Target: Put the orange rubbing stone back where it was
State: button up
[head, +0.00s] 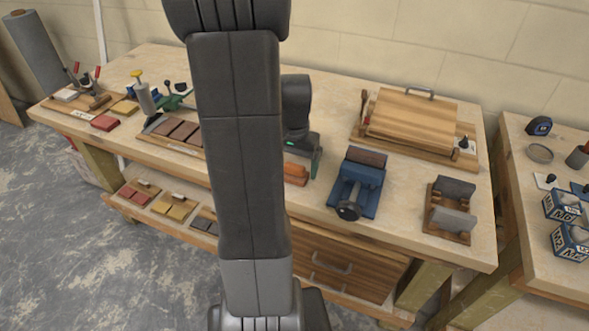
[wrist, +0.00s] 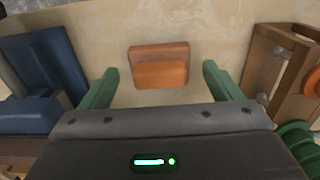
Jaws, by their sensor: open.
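The orange rubbing stone (wrist: 160,73) lies on the pale bench top in the wrist view, between and just beyond my two green fingertips. It also shows in the head view (head: 296,173), partly hidden behind my arm. My gripper (wrist: 160,84) is open, with bench visible between each finger and the stone, so neither finger seems to touch it. In the head view my gripper (head: 314,160) is low over the bench beside the stone, mostly hidden by my own arm.
A blue vise (head: 358,186) stands right of the stone; it fills the left of the wrist view (wrist: 40,75). A wooden stand (wrist: 275,70) is at the wrist view's right. A tray of brown blocks (head: 178,132) lies left of my arm. A wooden board (head: 412,118) is behind.

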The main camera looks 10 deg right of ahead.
aim_at(294, 166)
notch_tip(294, 166, up, 10)
dwell(0.3)
